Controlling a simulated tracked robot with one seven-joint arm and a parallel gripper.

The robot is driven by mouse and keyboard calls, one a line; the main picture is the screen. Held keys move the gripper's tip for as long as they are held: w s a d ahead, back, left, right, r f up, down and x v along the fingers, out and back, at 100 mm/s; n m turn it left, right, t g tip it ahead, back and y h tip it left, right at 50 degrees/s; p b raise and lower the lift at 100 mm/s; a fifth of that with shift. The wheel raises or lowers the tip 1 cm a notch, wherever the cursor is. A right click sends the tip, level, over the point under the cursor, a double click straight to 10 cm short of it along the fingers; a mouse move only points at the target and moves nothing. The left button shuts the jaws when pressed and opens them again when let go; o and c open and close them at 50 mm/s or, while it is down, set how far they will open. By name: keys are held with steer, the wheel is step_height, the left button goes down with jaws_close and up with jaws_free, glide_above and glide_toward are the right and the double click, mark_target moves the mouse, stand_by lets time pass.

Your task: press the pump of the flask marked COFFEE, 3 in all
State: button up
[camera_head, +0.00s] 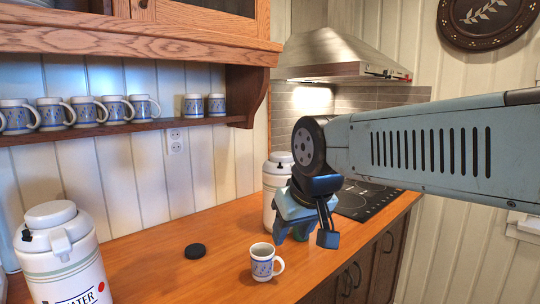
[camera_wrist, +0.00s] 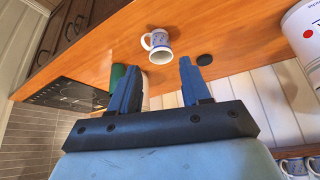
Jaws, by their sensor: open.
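A white flask (camera_head: 277,172) stands at the back of the counter, partly hidden behind my gripper (camera_head: 303,236). Its label is not visible, so I cannot read whether it says COFFEE. A second white pump flask (camera_head: 62,255) stands at the front left, with a red dot and lettering that appears to read WATER. Its side also shows at the right edge of the wrist view (camera_wrist: 304,42). My gripper is open and empty, pointing down above the counter. Its two blue fingers are apart in the wrist view (camera_wrist: 160,68).
A patterned mug (camera_head: 262,262) stands upright on the wooden counter (camera_head: 160,270), in front of my gripper. A black disc (camera_head: 195,251) lies left of it. A shelf (camera_head: 130,127) with several mugs is above, and a black hob (camera_head: 358,200) lies behind my arm.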

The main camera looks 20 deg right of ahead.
jaws_close()
stand_by(1.1)
